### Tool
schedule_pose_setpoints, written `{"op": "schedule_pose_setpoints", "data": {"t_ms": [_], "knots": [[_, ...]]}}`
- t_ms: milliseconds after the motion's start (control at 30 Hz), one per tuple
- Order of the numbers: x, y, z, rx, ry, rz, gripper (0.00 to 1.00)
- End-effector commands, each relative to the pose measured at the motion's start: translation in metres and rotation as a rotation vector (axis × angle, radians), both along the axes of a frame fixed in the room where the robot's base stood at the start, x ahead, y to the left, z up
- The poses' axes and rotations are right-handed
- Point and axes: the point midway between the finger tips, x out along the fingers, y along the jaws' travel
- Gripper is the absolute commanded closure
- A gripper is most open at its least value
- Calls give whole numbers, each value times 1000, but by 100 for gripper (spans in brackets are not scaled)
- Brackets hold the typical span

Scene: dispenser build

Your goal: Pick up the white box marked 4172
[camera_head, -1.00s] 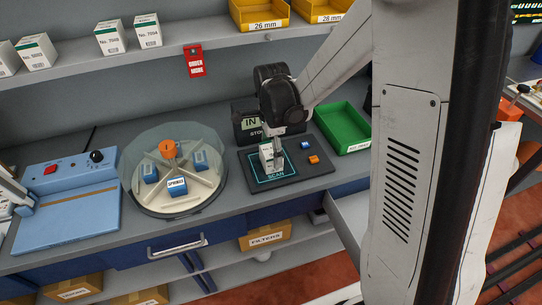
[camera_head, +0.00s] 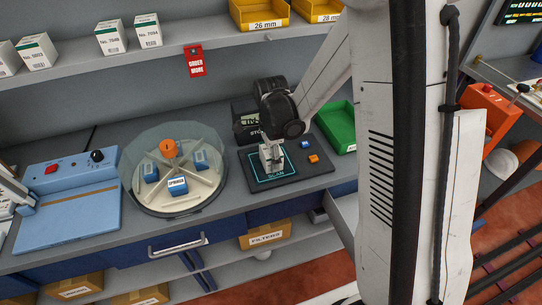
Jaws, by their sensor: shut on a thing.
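A small white box (camera_head: 270,163) stands on the black scan pad (camera_head: 312,180), inside its glowing square. Its marking is too small to read. My gripper (camera_head: 271,147) points down from above and is shut on this box. The fingers and wrist hide the upper part of the box. I cannot tell whether the box touches the pad or is just above it.
A round glass-walled dispenser (camera_head: 172,208) with blue boxes stands left of the pad. A blue button (camera_head: 305,144) and an orange button (camera_head: 313,159) sit right of the box. A green bin (camera_head: 338,128) is behind right. The shelf (camera_head: 75,77) holds several white boxes.

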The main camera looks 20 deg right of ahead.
Motion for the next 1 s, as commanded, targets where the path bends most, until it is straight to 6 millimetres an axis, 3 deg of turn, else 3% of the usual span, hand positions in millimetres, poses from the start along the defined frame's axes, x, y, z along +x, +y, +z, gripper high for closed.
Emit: {"op": "schedule_pose_setpoints", "data": {"t_ms": [100,467,800,1000], "knots": [[0,0,0,0,0,0,80],[0,0,5,0,0,0,81],[-1,0,43,0,0,0,81],[-21,29,61,0,0,5,81]]}}
